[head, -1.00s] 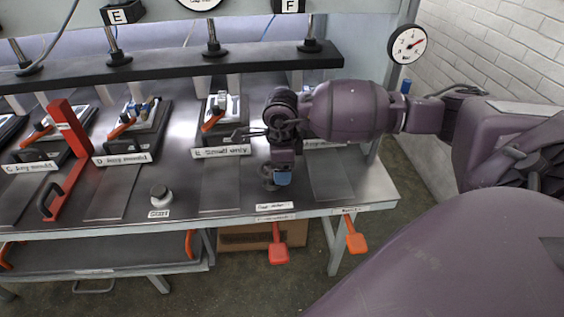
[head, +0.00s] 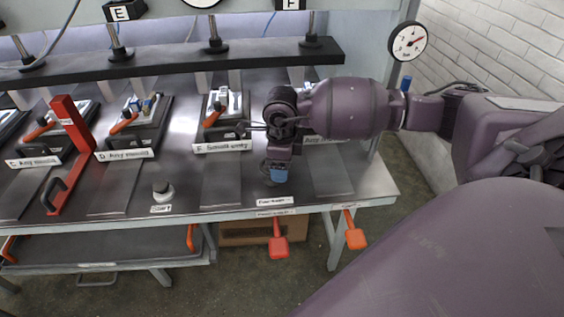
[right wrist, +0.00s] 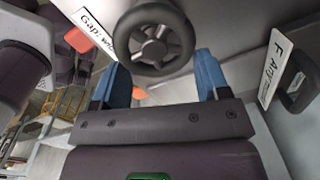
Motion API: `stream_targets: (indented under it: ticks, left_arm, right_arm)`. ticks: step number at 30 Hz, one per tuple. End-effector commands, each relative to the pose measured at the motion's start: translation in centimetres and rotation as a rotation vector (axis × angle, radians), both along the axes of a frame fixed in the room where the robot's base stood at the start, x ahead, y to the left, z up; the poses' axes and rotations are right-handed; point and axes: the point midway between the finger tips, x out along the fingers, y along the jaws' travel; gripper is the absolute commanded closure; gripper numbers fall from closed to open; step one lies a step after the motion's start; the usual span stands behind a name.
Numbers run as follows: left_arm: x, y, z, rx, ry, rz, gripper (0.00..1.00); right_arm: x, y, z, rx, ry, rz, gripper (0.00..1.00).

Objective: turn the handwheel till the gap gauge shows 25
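The dark handwheel (right wrist: 154,38) with its spoked hub fills the top middle of the right wrist view, beside a label reading "Gap" (right wrist: 92,33). In the head view only a small part of it (head: 266,172) shows at the table's front edge, behind my gripper. My right gripper (head: 279,173) points down over it. Its two blue fingers (right wrist: 164,76) are apart, with the wheel's near rim just ahead of and between them. Contact cannot be told. A dial (head: 204,3) at the top is cut off, its reading hidden. My left gripper is out of view.
Orange (head: 355,238) and red (head: 278,246) paddles hang below the table edge. A knob (head: 162,191), a red lever (head: 70,150) and several moulds stand to the left.

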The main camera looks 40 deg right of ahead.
Motion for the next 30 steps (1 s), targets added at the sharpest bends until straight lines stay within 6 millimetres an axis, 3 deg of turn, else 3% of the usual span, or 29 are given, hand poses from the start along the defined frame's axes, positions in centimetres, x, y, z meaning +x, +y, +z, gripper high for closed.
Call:
stream_targets:
  ticks: [1,3,14,30]
  left_arm:
    - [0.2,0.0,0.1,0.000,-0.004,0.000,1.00]
    - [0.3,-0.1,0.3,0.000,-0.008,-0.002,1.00]
    - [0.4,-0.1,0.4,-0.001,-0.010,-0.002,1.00]
    - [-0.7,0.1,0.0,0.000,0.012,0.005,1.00]
  right_arm:
    - [-0.1,0.0,-0.1,0.000,0.001,0.001,0.23]
    - [0.0,0.0,-0.1,0.000,0.001,0.001,0.13]
    - [0.0,0.0,0.4,0.000,-0.001,0.001,0.12]
    - [-0.2,0.3,8.9,0.000,-0.001,0.001,0.12]
